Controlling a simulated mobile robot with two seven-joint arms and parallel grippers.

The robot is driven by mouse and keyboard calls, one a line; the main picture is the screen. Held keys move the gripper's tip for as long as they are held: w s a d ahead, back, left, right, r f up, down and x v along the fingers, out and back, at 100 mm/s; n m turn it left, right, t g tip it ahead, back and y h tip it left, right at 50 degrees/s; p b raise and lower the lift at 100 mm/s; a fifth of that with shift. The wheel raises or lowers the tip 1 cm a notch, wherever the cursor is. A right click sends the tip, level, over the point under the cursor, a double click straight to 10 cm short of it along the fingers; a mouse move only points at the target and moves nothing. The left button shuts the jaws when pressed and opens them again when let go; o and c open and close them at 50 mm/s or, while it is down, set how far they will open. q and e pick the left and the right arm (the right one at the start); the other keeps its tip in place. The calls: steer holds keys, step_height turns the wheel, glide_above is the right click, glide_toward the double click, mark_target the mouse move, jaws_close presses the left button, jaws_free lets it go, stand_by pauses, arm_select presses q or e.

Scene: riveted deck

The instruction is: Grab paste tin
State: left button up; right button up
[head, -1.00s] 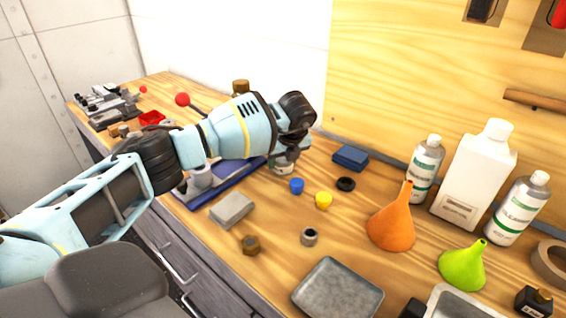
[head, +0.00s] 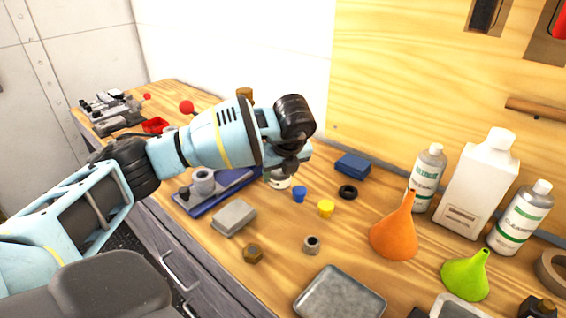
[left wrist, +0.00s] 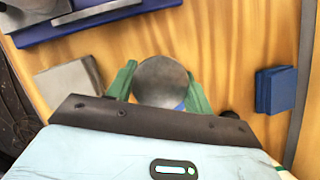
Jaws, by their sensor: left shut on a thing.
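A round tin with a grey lid, which I take as the paste tin (left wrist: 161,82), sits between the green fingers of my left gripper (left wrist: 159,90) in the left wrist view. The fingers are shut on it, one on each side. In the head view the pale side of the tin (head: 279,182) shows below my left gripper (head: 283,172), and my wrist hides most of it. I cannot tell whether the tin touches the bench. My right gripper is not in view.
A blue cap (head: 299,194), yellow cap (head: 326,209) and black ring (head: 348,191) lie close right of the tin. A blue box (head: 352,164) is behind. A grey box (head: 234,217) is in front. An orange funnel (head: 395,232) and bottles (head: 427,178) stand farther right.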

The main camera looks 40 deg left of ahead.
arm_select(q)
steer(key=s+d, duration=0.1)
steer(key=s, duration=0.1)
steer(key=s+d, duration=0.1)
steer(key=s, duration=0.2)
steer(key=s+d+r, duration=0.1)
steer(key=s, duration=0.1)
steer(key=shift+s+d, duration=0.35)
